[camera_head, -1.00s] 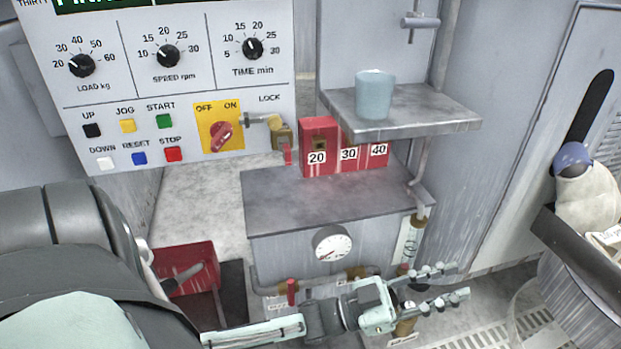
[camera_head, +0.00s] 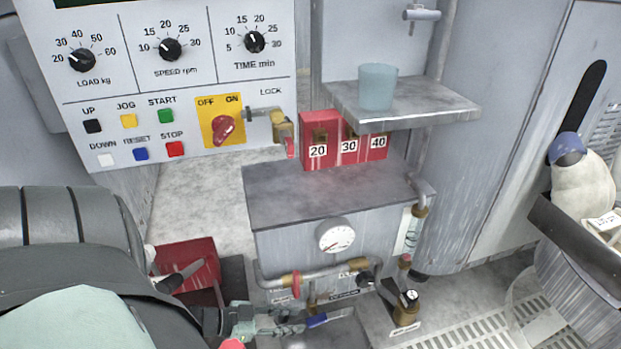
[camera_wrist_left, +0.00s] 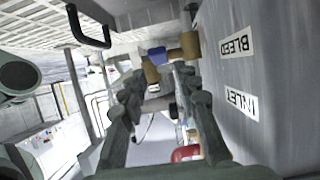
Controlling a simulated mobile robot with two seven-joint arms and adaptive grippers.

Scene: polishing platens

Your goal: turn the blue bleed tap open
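The blue tap handle (camera_head: 330,318) shows low in the head view, below the pipework under the grey cabinet. My left gripper (camera_head: 278,326) is just left of it, fingers pointing right toward it. In the left wrist view the blue handle (camera_wrist_left: 157,56) sits beside brass fittings, ahead of the open fingers (camera_wrist_left: 160,88). The fingers stand apart with nothing held between them. Whether a fingertip touches the handle I cannot tell. A BLEED label (camera_wrist_left: 236,44) is on the panel near the brass fittings. My right gripper is not in view.
A red handle (camera_head: 296,284) is on the pipe above my left gripper; a red part (camera_wrist_left: 186,153) is close to the fingers in the wrist view. A pressure gauge (camera_head: 336,236), a brass valve (camera_head: 406,309) and a red box (camera_head: 187,264) stand around it.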

